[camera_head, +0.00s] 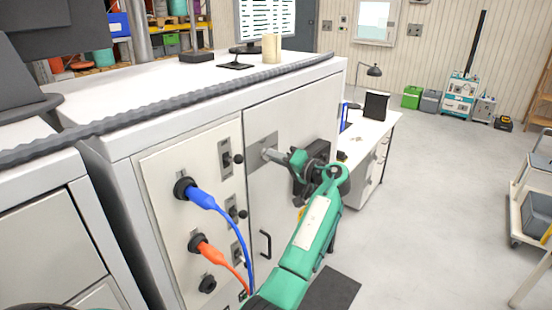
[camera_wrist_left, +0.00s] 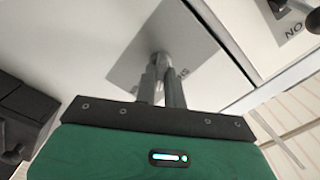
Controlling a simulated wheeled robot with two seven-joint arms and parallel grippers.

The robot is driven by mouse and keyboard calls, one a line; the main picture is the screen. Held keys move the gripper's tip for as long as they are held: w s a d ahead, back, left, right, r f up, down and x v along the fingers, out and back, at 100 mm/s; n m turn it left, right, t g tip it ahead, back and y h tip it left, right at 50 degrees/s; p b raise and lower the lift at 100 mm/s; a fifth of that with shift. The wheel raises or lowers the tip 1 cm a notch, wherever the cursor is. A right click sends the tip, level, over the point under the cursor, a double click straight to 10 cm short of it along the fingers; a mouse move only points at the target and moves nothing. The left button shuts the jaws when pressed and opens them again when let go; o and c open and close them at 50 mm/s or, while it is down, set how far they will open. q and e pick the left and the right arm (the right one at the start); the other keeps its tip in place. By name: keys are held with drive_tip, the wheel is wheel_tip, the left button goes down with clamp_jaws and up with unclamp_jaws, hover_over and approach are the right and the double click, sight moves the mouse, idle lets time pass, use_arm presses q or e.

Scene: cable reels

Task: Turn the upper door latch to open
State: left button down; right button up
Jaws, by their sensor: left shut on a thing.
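The upper door latch is a small metal knob on a square grey plate (camera_head: 254,157), high on the white cabinet door (camera_head: 290,122). In the left wrist view the plate (camera_wrist_left: 192,42) fills the upper middle, and the latch knob (camera_wrist_left: 161,59) shows at the fingertips. My left gripper (camera_head: 271,154) reaches in from the right side of the door and is shut on the latch; its two grey fingers (camera_wrist_left: 163,76) close around the knob and hide part of it. The door looks closed, flush with the cabinet front. My right gripper is not in view.
Left of the door, a panel carries black switches (camera_head: 237,159), a blue plug (camera_head: 200,196) and an orange plug (camera_head: 208,249) with hanging cables. A black door handle (camera_head: 265,244) sits lower down. A thick grey cable (camera_head: 180,103) crosses the cabinet top. Open floor (camera_head: 440,190) lies to the right.

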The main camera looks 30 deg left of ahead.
use_arm(q)
drive_tip(key=m+p, duration=0.2)
drive_tip(key=m, duration=0.3)
drive_tip(key=shift+m, duration=0.7)
drive_tip(key=c, duration=1.5)
unclamp_jaws()
drive_tip(key=shift+w, duration=0.1)
